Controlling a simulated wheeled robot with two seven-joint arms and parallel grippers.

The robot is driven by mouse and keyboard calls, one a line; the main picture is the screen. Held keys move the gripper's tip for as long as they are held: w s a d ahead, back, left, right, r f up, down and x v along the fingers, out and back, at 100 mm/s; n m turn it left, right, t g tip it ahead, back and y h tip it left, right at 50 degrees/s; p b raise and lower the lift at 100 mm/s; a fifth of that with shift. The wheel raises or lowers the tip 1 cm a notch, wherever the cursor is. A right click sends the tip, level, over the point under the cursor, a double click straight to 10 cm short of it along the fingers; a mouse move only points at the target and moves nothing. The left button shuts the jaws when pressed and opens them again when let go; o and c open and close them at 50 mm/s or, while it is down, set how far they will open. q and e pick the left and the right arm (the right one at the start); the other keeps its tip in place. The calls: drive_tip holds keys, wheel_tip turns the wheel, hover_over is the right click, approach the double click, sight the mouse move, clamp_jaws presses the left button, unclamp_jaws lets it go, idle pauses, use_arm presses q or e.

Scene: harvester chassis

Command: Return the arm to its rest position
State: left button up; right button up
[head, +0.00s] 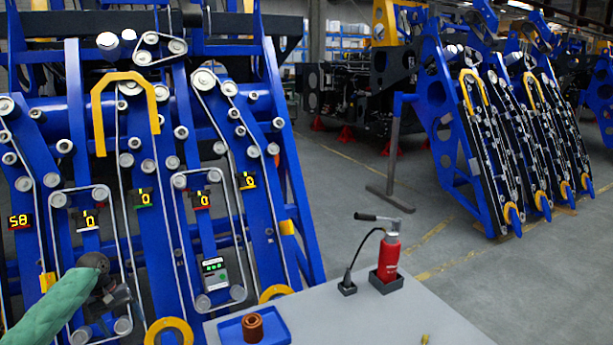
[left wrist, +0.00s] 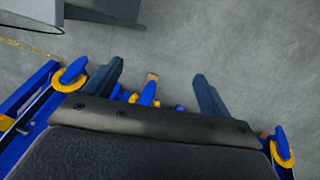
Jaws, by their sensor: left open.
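My left arm, in a green sleeve, reaches in from the lower left of the head view. Its dark gripper (head: 117,300) is in front of the lower part of the blue harvester chassis (head: 290,180). In the left wrist view the two fingers of the left gripper (left wrist: 157,88) stand wide apart with nothing between them that touches them. Beyond them are grey floor and blue parts with yellow rings (left wrist: 70,76). Whether the gripper touches the chassis cannot be told. My right gripper is in neither view.
A grey table (head: 345,325) at the bottom bears a red hand pump (head: 388,258) in a black holder and a blue tray (head: 230,332) with a brown ring (head: 252,328). A grey device (head: 215,272) with a green screen is on the chassis.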

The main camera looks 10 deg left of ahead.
use_arm(q)
drive_tip(key=w+a+r+m+t+y, duration=0.5)
drive_tip(key=w+a+y, duration=0.1)
drive_tip(key=a, duration=0.3)
drive_tip(key=w+a+r+m+t+y, duration=0.45)
drive_tip(key=w+a+y, duration=0.2)
drive_tip(key=a, duration=0.25)
drive_tip(key=s+d+f+m+g+h, duration=0.15)
drive_tip(key=s+d+f, duration=0.45)
drive_tip(key=d+f, duration=0.6)
drive_tip(key=s+d+f+n+g+h, duration=0.15)
drive_tip(key=s+d+f, duration=0.55)
drive_tip(key=f, duration=0.8)
drive_tip(key=s+d+f+m+g+h, duration=0.15)
drive_tip(key=s+d+f, duration=0.35)
drive_tip(key=d+f, duration=0.8)
drive_tip(key=s+d+f+g+h, duration=0.1)
drive_tip(key=s+d+f+h, duration=0.1)
drive_tip(key=s+d+f, duration=0.4)
drive_tip(key=s+d+f+g+h, duration=0.1)
drive_tip(key=s+d+f, duration=0.4)
drive_tip(key=s+d, duration=1)
drive_tip(key=s+d+f+g+h, duration=0.1)
drive_tip(key=s+d+f+h, duration=0.1)
drive_tip(key=s+d+f, duration=0.4)
drive_tip(key=s+d, duration=0.4)
drive_tip(key=d, duration=0.4)
drive_tip(key=shift+s+d+f+n+h, duration=0.15)
drive_tip(key=shift+s+f+n+h, duration=0.15)
drive_tip(key=shift+n, duration=0.1)
